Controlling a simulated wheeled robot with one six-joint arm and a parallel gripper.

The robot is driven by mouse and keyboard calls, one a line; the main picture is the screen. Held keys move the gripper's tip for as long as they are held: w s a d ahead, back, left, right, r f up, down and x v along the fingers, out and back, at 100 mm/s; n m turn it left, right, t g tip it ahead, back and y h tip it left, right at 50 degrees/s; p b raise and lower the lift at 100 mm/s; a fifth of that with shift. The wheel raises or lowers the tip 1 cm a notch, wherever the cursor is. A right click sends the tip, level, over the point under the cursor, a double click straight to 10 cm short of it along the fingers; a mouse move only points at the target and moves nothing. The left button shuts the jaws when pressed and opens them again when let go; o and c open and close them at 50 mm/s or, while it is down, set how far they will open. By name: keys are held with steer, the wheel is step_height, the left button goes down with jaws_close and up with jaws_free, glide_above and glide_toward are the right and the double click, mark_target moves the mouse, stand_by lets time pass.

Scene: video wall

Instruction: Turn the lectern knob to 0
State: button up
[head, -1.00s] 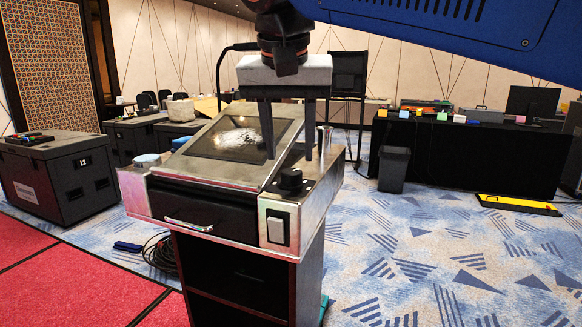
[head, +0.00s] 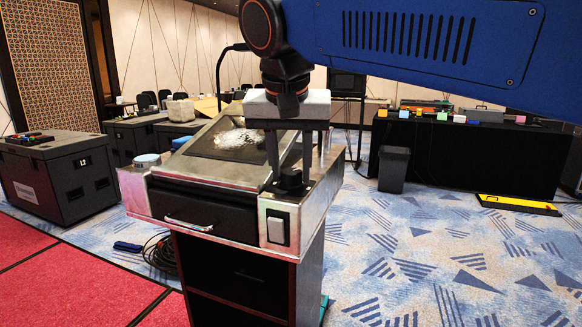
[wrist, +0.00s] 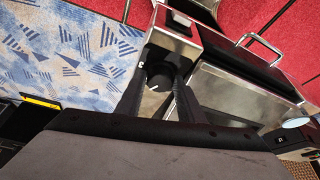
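The lectern (head: 212,176) stands in the middle of the head view, with a sloped top and a metal front edge. Its black round knob (head: 291,181) sits on the right side of the top. It also shows in the wrist view (wrist: 160,77), where a short pale pointer mark is visible on it. I cannot read any scale numbers. My gripper (head: 290,172) points down over the knob, with one finger on each side of it. In the wrist view my gripper (wrist: 160,82) is open around the knob. I cannot tell whether the fingers touch it.
A white rocker switch (head: 278,230) is on the lectern's front face below the knob. A drawer with a metal handle (head: 188,224) is left of it. A round light-blue-topped item (head: 146,160) sits at the top's left corner. Patterned carpet (head: 420,240) is clear to the right.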

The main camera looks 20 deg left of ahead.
steer(key=shift+n, duration=0.4)
steer(key=n, duration=0.2)
steer(key=n+g+y, duration=0.1)
steer(key=n+y, duration=0.1)
steer(key=n, duration=0.1)
steer(key=shift+w+d+n, duration=0.1)
steer(key=shift+d+n, duration=0.15)
steer(key=shift+n, duration=0.05)
steer(key=n+g, duration=0.1)
steer(key=n, duration=0.2)
steer(key=n+g+y, duration=0.1)
steer(key=n, duration=0.2)
steer(key=shift+w, duration=0.2)
steer(key=n+g, duration=0.1)
steer(key=n, duration=0.1)
steer(key=n+g, duration=0.1)
steer(key=n, duration=0.1)
steer(key=n+g, duration=0.1)
steer(key=n, duration=0.1)
steer(key=shift+w+n+y, duration=0.25)
steer(key=shift+n+y, duration=0.05)
steer(key=n+g+h, duration=0.1)
steer(key=n, duration=0.3)
steer(key=shift+n, duration=0.4)
steer(key=shift+g, duration=0.3)
steer(key=o, duration=0.8)
